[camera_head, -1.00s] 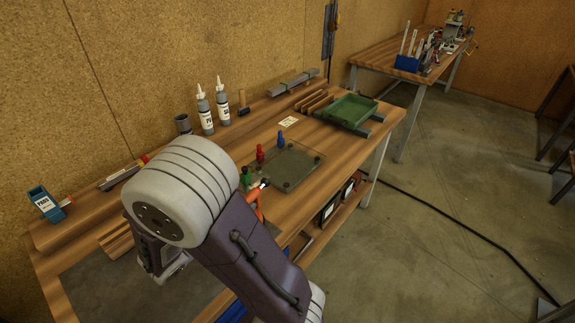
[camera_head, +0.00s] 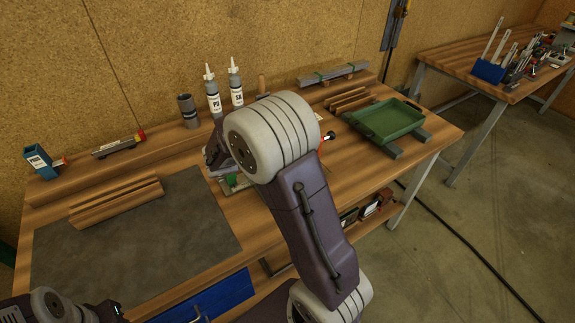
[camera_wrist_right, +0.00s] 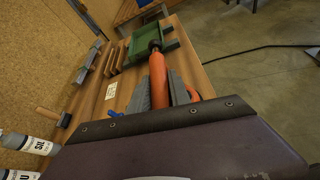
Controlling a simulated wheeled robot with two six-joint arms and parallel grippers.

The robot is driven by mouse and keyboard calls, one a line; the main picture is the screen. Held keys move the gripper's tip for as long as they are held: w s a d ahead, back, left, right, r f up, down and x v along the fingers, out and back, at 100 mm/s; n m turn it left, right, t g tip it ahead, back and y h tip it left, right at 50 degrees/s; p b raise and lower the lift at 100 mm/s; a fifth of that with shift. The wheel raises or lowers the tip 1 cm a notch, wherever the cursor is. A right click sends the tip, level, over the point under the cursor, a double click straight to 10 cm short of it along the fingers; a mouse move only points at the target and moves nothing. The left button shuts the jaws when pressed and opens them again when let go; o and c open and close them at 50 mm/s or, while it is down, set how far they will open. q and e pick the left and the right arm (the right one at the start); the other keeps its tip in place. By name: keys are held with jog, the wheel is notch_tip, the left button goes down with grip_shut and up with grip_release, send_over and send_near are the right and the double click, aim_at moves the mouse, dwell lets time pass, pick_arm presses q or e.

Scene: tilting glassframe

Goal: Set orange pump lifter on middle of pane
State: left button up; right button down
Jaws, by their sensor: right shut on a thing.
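The orange pump lifter (camera_wrist_right: 180,80) lies lengthwise between the jaws of my right gripper (camera_wrist_right: 168,92) in the right wrist view, its dark end pointing away. My right gripper is shut on it. In the head view, my right arm covers the gripper and most of the lifter; only a small red and black end (camera_head: 328,135) shows right of the arm. The pane's area is mostly hidden behind the same arm, with a small green part (camera_head: 236,182) showing at its left. I cannot tell whether the lifter touches the pane. My left gripper's fingers are not visible.
A green tray (camera_head: 385,120) stands on dark bars at the bench's right end. Two bottles (camera_head: 213,98) and a grey cup (camera_head: 188,110) stand behind my arm. Wooden strips (camera_head: 115,202) lie on the dark mat (camera_head: 150,250) at left.

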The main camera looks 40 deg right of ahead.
jog(key=w+f, duration=0.3)
jog(key=w+d+f, duration=0.1)
jog(key=w+f, duration=0.2)
jog(key=w, duration=0.1)
jog(key=w+d+f+p, duration=0.1)
jog(key=w+f, duration=0.2)
jog(key=f, duration=0.1)
jog(key=shift+w+f, duration=0.1)
jog(key=shift+w, duration=0.3)
jog(key=shift+w+a+f, duration=0.1)
jog(key=shift+w+f, duration=0.05)
jog(key=shift+f, duration=0.25)
jog(key=shift+f, duration=0.15)
jog(key=c, duration=1.2)
grip_release()
